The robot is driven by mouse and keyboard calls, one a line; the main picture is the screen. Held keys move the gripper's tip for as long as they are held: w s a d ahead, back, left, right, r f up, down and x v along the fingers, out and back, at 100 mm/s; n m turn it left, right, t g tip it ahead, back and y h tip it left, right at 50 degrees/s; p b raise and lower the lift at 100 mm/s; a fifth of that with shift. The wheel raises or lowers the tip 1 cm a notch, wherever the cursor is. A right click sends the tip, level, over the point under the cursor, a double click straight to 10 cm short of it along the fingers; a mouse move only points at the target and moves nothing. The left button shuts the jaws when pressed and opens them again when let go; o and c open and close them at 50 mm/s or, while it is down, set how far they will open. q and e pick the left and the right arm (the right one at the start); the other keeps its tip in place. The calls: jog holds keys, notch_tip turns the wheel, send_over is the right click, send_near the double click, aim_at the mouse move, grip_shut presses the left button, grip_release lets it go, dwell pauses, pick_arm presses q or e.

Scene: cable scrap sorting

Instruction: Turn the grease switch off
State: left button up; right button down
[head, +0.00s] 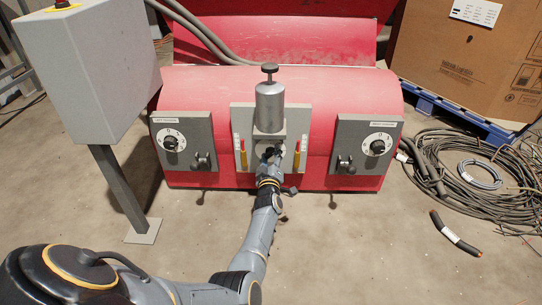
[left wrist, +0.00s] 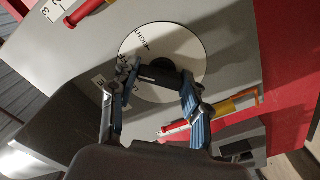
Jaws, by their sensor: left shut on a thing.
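In the left wrist view a round white dial plate (left wrist: 135,45) with printed words is fixed to a grey panel. I cannot read all its words. A dark knob (left wrist: 162,74) sits at its middle. My left gripper (left wrist: 158,84) is shut on this knob, one finger on each side. In the head view my left gripper (head: 270,156) reaches the grey middle panel (head: 239,113), just below the grey grease cylinder (head: 269,108) with its black top knob. The dial is mostly hidden there by the gripper and cylinder. My right gripper is not in view.
Red-and-yellow level markers (head: 297,156) flank the cylinder. Left (head: 182,128) and right (head: 366,128) panels carry dials and small levers. A grey box on a post (head: 91,70) stands left. Cable coils (head: 465,185) and a cable scrap (head: 455,236) lie right on the floor.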

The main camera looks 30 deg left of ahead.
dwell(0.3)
pick_arm(q)
jog(key=o, duration=1.1)
jog(key=shift+o, duration=0.2)
